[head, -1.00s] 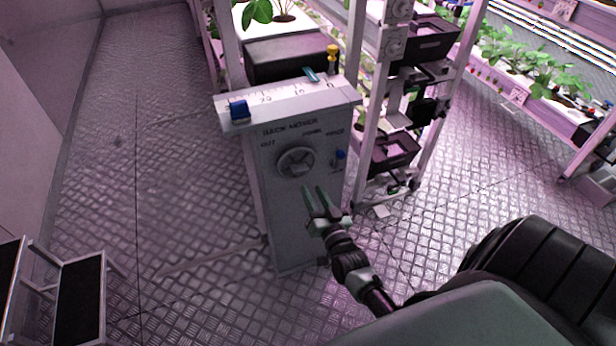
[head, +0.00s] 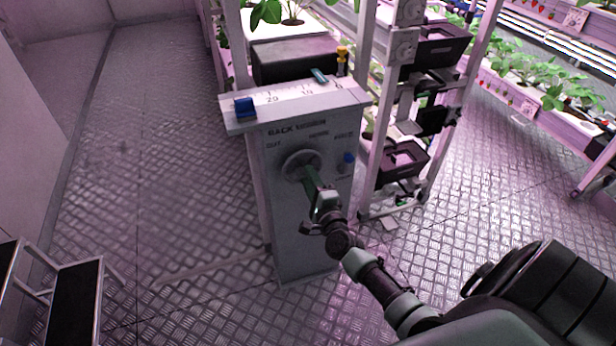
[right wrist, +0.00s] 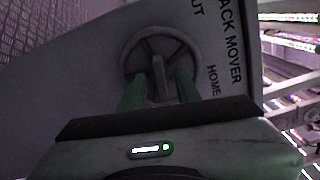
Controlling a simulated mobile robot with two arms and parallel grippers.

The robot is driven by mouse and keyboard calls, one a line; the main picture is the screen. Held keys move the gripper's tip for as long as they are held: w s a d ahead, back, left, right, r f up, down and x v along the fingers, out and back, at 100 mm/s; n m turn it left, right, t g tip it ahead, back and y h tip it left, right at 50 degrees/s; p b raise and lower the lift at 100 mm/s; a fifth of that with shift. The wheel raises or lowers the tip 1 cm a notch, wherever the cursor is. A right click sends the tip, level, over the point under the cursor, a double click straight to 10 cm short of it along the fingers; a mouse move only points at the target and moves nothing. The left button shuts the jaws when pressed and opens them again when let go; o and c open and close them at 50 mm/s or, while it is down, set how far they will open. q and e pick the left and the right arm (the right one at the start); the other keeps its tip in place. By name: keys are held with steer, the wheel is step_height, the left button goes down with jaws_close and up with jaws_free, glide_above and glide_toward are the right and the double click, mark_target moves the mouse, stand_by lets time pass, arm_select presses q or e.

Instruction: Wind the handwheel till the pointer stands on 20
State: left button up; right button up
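The grey rack mover console (head: 300,225) stands upright on the floor, with its round handwheel (head: 292,160) on the front face. A scale strip (head: 290,94) with 20 and 10 runs along its top. A teal pointer (head: 319,75) stands at the strip's back edge, to the right of 10; its exact reading is too small to tell. My right gripper (head: 309,178) is at the handwheel. In the right wrist view its two green fingers (right wrist: 160,90) are apart, either side of a bar on the handwheel (right wrist: 135,55), with gaps showing. My left gripper is out of view.
A blue block (head: 245,107) sits at the strip's left end and a blue knob (head: 348,158) right of the handwheel. A yellow-topped post (head: 342,55) stands behind. Plant racks with black trays (head: 403,160) are close on the right.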

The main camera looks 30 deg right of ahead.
steer(key=shift+w+d, duration=0.15)
steer(key=shift+w, duration=0.45)
jaws_close()
steer(key=shift+n, duration=0.4)
